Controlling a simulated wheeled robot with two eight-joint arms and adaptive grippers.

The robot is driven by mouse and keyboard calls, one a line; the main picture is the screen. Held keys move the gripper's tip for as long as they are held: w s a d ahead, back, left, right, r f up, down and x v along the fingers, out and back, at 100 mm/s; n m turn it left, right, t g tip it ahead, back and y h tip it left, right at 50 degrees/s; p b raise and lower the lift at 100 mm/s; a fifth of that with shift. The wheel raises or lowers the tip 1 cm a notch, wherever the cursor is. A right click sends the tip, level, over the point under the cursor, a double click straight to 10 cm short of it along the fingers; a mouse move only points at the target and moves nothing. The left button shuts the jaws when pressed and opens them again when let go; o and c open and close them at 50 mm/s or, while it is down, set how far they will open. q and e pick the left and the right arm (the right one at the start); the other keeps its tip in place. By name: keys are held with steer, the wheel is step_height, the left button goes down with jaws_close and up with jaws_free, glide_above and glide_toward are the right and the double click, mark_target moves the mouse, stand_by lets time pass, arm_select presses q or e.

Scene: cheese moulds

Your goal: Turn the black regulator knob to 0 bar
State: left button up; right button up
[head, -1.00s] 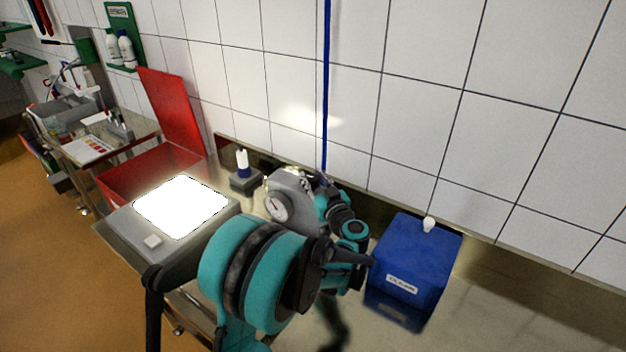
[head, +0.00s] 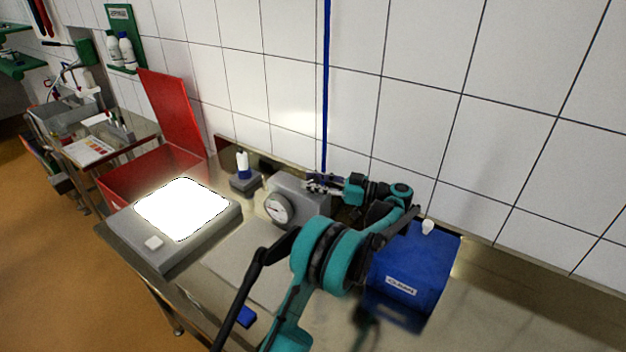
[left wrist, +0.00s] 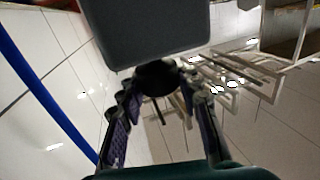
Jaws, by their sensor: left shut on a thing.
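The regulator is a grey box (head: 298,196) on the steel bench, with a round white gauge (head: 277,208) on its front. The gauge needle is too small to read surely. My left gripper (head: 320,184) is at the box's right side in the head view. In the left wrist view, the black knob (left wrist: 157,76) stands at the edge of the grey box (left wrist: 160,30), between the fingers of my left gripper (left wrist: 158,88), which is shut on it. The knob is hidden in the head view. My right gripper is not in view.
A blue box (head: 413,270) with a white knob stands right of the regulator, close to my left arm. A bright light panel (head: 225,235) lies to the left. A small white-topped bottle (head: 243,166) stands behind. A blue hose (head: 325,90) runs down the tiled wall.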

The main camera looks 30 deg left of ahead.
mark_target(313, 180)
arm_select(q)
steer(key=shift+f+n+g, duration=0.1)
steer(key=shift+n+g, duration=0.4)
steer(key=shift+g, duration=0.2)
steer(key=shift+g+h, duration=0.3)
steer(key=o, duration=1.2)
step_height(313, 180, up, 10)
steer(key=shift+r, duration=0.1)
